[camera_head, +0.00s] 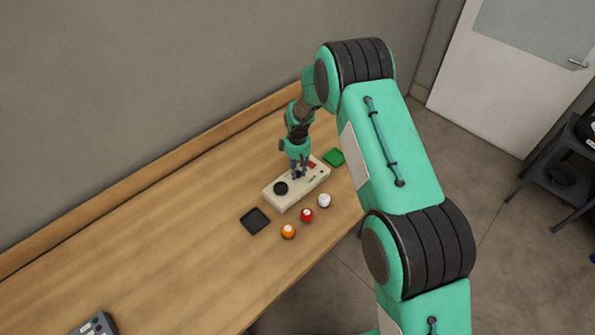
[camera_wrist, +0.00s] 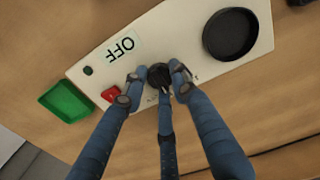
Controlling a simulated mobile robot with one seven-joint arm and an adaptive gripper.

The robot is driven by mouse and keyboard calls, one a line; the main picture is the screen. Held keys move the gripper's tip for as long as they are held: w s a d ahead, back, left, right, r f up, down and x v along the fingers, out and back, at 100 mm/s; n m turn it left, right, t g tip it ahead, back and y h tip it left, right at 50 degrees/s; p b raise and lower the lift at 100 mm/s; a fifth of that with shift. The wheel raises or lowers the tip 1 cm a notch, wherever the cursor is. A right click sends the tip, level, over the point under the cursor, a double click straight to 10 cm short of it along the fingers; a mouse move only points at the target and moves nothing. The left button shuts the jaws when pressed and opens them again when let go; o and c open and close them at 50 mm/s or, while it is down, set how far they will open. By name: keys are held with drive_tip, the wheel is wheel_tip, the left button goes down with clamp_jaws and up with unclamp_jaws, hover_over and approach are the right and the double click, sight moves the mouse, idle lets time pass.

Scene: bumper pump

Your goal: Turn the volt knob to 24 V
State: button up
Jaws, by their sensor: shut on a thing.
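A pale control box (camera_head: 285,198) lies on the wooden table. The wrist view shows its panel (camera_wrist: 190,30) with a small black volt knob (camera_wrist: 158,74) near the middle. My gripper (camera_head: 299,173) points down over the box; in the wrist view its blue fingers (camera_wrist: 158,82) are shut around the knob. The fingers hide part of the knob and the markings beside it, so I cannot read its setting. A red switch (camera_wrist: 110,94) and an upside-down "OFF" label (camera_wrist: 122,45) are on the panel. A round black dish (camera_wrist: 230,35) is at the panel's other end.
A green tray (camera_head: 334,157) is beyond the box, and a black tray (camera_head: 255,221) is at its left. Orange (camera_head: 288,231), red (camera_head: 307,215) and white (camera_head: 324,200) balls lie in front. A grey device (camera_head: 95,325) is at the bottom left. The table's left half is mostly clear.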

sight(298, 171)
drive_tip(key=shift+m, duration=0.4)
drive_tip(key=m+b, duration=0.2)
drive_tip(key=m, duration=0.2)
drive_tip(key=shift+m+b, duration=0.9)
drive_tip(key=shift+m, duration=1.2)
drive_tip(key=shift+r, duration=0.1)
drive_tip(key=o, duration=1.2)
drive_tip(key=shift+c, duration=0.2)
drive_tip(key=shift+r, duration=0.1)
wheel_tip(298, 171, up, 12)
